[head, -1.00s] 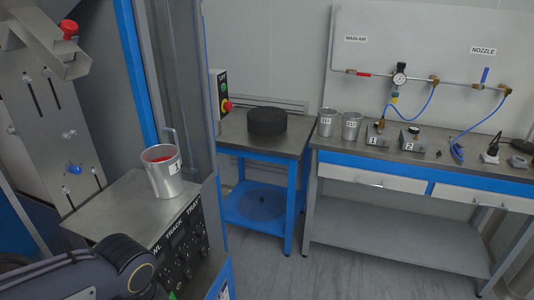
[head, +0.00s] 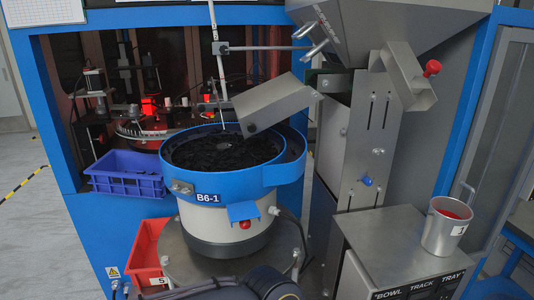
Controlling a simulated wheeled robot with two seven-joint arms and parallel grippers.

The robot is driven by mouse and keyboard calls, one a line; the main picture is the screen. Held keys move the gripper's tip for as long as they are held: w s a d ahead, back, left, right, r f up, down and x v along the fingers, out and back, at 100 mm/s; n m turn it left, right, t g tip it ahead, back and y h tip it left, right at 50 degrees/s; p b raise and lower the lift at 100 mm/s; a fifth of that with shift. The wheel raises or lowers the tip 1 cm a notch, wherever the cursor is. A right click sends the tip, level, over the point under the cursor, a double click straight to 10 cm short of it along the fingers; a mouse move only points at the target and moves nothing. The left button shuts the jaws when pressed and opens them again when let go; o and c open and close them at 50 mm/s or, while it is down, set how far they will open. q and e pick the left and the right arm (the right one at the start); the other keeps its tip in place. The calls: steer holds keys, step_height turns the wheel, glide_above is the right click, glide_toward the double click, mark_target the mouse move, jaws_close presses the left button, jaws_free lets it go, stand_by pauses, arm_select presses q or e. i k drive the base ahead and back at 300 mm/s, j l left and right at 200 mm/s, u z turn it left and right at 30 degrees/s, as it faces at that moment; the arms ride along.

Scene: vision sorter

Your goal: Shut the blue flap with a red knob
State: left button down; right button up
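The blue flap (head: 243,211) is on the front of the blue-rimmed bowl feeder (head: 202,198), just right of the B6-1 label. It sticks outward from the bowl wall, and its flat top face shows. The red knob (head: 245,224) is just below it, against the white lower body of the feeder. The bowl holds many small black parts. A dark piece of my arm shows at the bottom edge of the head view, below the feeder. Neither of my grippers is in view.
A blue crate (head: 125,184) sits left of the bowl, and a red bin (head: 148,254) stands lower left. A metal chute (head: 277,103) hangs over the bowl. At right, a control box (head: 408,247) bears a metal cup (head: 445,226). Cables run right of the feeder.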

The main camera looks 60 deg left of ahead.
mark_target(241, 212)
steer(key=u, duration=2.2)
steer(key=l+z, duration=0.1)
steer(key=z, duration=0.15)
steer(key=i, duration=0.05)
